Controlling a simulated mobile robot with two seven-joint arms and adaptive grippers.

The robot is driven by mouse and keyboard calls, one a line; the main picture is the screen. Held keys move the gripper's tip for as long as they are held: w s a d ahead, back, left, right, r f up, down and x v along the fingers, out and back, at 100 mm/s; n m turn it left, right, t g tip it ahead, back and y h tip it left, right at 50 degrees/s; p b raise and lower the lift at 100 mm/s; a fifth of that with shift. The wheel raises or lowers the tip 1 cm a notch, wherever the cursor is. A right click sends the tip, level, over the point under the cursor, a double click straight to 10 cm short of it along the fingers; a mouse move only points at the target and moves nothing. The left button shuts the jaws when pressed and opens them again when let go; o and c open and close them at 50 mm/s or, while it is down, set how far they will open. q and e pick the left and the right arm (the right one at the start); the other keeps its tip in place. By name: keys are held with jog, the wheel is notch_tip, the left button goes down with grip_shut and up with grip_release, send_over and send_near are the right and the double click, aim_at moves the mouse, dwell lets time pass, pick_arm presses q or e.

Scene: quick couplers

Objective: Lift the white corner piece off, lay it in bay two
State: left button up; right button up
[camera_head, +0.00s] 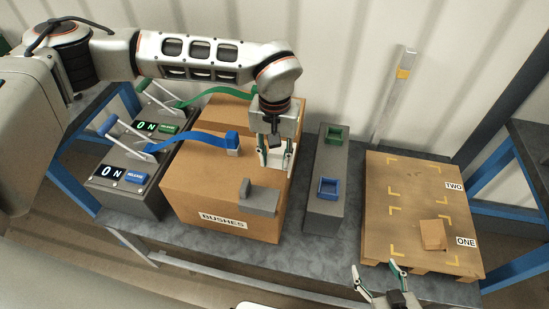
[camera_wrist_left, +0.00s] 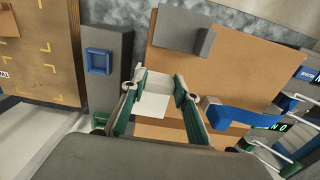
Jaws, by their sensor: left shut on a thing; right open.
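My left gripper (camera_head: 276,160) is shut on the white corner piece (camera_head: 279,157), at the right edge of the large cardboard box (camera_head: 205,190) labelled BUSHES. In the left wrist view the white corner piece (camera_wrist_left: 152,104) lies between the two fingers (camera_wrist_left: 155,95). I cannot tell whether it still touches the box. Bay two is the far part of the pallet (camera_head: 376,200), marked with yellow corners and the label TWO (camera_head: 454,185); it looks empty. My right gripper (camera_head: 383,283) is open and empty in front of the pallet.
A grey corner piece (camera_head: 260,198) sits on the box's near edge. A blue strap (camera_head: 195,141) and a green strap (camera_head: 213,92) run from switch boxes to the box. A grey block (camera_head: 326,175) with sockets stands between box and pallet. A small carton (camera_head: 432,235) lies in bay one.

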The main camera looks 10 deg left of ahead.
pick_arm(q)
jog(key=shift+r, duration=0.2)
jog(key=shift+r+p, duration=0.45)
jog(key=shift+r, duration=0.1)
jog(key=shift+r+p, duration=0.9)
jog(key=shift+r, duration=0.5)
pick_arm(e)
jog(key=r, duration=0.3)
jog(key=shift+w+r, duration=0.3)
jog(key=shift+w, duration=0.05)
jog(key=shift+f, duration=0.15)
